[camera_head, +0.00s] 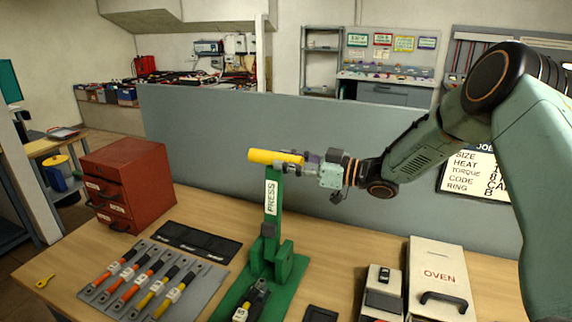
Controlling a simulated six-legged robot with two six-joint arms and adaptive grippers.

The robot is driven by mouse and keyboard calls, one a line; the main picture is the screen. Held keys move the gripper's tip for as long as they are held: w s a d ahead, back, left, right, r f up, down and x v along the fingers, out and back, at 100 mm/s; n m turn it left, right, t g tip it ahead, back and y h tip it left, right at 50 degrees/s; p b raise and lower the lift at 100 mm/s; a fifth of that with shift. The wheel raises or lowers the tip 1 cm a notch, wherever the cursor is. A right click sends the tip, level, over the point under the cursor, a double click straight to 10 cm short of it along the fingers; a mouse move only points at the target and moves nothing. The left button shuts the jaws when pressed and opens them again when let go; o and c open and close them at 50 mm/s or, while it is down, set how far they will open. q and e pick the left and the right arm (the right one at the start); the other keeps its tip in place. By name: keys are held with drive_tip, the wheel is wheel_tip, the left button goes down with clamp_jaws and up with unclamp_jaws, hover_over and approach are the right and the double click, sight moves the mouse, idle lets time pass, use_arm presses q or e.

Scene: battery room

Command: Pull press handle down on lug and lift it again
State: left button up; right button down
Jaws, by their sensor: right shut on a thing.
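The green press (272,222) stands upright on the workbench, with a white PRESS label on its column. Its yellow handle (262,156) lies about level at the top of the column. My right gripper (294,165) is shut on the handle near its right end, and its arm comes in from the right. A cable with a lug (251,297) lies on the green press base, below the column. The exact contact between press and lug is too small to tell. My left gripper is not in view.
A red drawer cabinet (128,184) stands at the left. Several cables lie on a grey tray (207,284) left of the press. A white oven (438,268) and a small box (384,286) stand at the right. A grey partition (200,130) rises behind the bench.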

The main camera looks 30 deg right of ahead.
drive_tip(key=shift+d, duration=0.1)
drive_tip(key=c, duration=1.2)
unclamp_jaws()
drive_tip(key=shift+f, duration=0.1)
drive_tip(key=shift+o, duration=1.1)
drive_tip(key=shift+f, duration=0.1)
drive_tip(key=shift+s, duration=0.15)
drive_tip(key=shift+s+d, duration=0.35)
drive_tip(key=v, duration=1)
drive_tip(key=shift+s+d+r, duration=0.2)
drive_tip(key=shift+s+r, duration=0.1)
drive_tip(key=shift+s, duration=0.05)
drive_tip(key=shift+a, duration=0.1)
